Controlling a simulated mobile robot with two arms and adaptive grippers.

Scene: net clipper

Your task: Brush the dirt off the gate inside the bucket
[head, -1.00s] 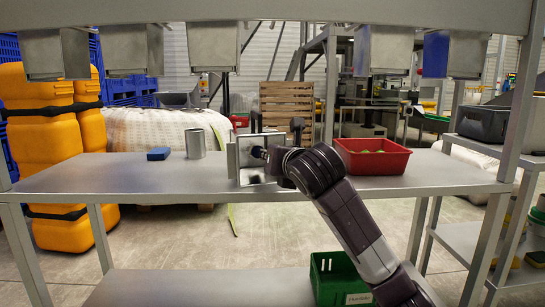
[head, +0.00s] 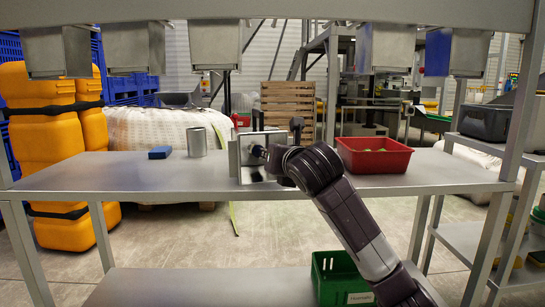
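A square metal bucket-like box (head: 246,173) stands on the grey metal table near its front middle. Its side toward my arm is a shiny plate with dark patches, which may be reflections or dirt. My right arm reaches in from the lower right, and its dark gripper (head: 258,154) is at the box's front opening or face. My own wrist hides most of the fingers, so I cannot tell whether they hold a brush. The gate inside the box cannot be made out clearly. My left gripper is not in view.
A blue sponge-like block (head: 160,152) and a metal cup (head: 197,142) stand left on the table. A red bin (head: 373,161) with green items stands right. A green crate (head: 338,281) sits on the lower shelf. Metal hoppers (head: 216,45) hang overhead. The table's left front is clear.

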